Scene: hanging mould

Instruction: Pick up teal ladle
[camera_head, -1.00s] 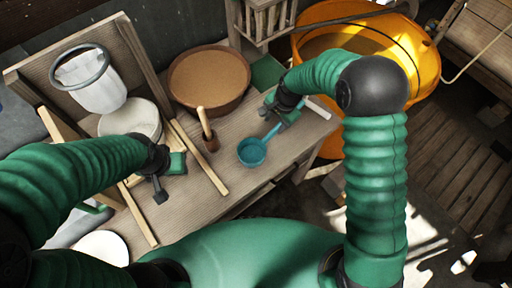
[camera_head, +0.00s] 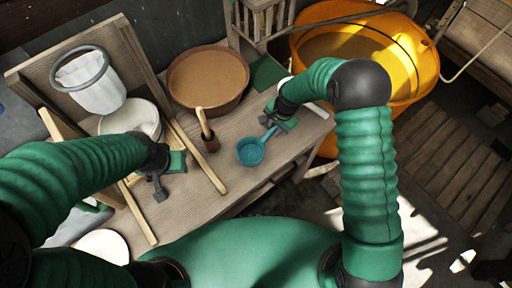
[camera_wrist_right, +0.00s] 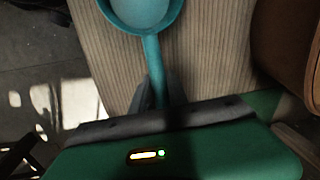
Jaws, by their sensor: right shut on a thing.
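The teal ladle (camera_head: 251,151) is at the right part of the wooden workbench in the head view, its cup to the left and its handle running up right to my right gripper (camera_head: 272,121). In the right wrist view the ladle (camera_wrist_right: 152,45) shows its cup at the top and its handle between the dark fingers of my right gripper (camera_wrist_right: 158,92), which is shut on the handle. I cannot tell whether the ladle touches the bench. My left gripper (camera_head: 158,186) is over the left part of the bench; its fingers are too small to judge.
A large orange tub (camera_head: 415,75) stands at the right.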

